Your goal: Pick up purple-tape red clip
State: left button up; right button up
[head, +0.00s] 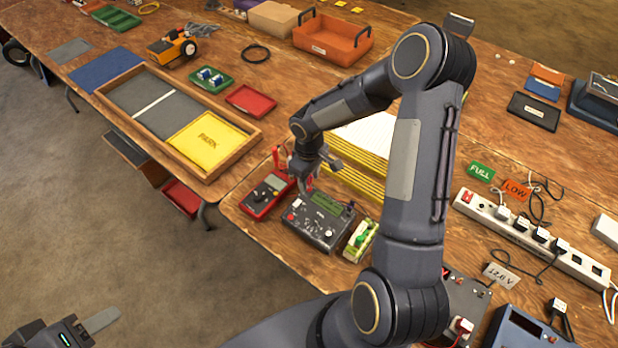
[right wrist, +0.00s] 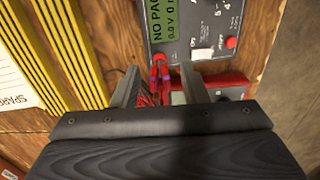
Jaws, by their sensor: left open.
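The red clip with purple tape (right wrist: 160,76) stands between my right gripper's fingers in the right wrist view, beside the grey charger (right wrist: 178,30). My right gripper (right wrist: 160,82) is open, with a gap visible on both sides of the clip. In the head view the right gripper (head: 308,176) hangs low over the table, between the red meter (head: 266,193) and the stack of yellow-edged boards. Red clip parts show around it, but the tape is too small to tell there. The charger (head: 318,222) is just in front. My left gripper (head: 92,326) is open and empty at the bottom left, over the floor.
The yellow-edged stack (head: 362,150) lies close behind the right gripper. A green-and-white pack (head: 360,240) sits right of the charger. A wooden tray with a yellow PARK pad (head: 208,140) is on the left. A power strip (head: 530,240) with cables lies on the right.

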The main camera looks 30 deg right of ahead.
jog(key=c, duration=0.9)
jog(key=shift+o, duration=0.2)
jog(key=shift+r, duration=0.1)
jog(key=shift+r+b, duration=0.3)
jog(key=shift+r, duration=0.25)
jog(key=w+a+r+b, duration=0.3)
jog(key=w+a+r, duration=0.2)
jog(key=a+r, duration=0.6)
jog(key=shift+w+a+r, duration=0.2)
jog(key=shift+a+r, duration=0.15)
jog(key=shift+a, duration=0.6)
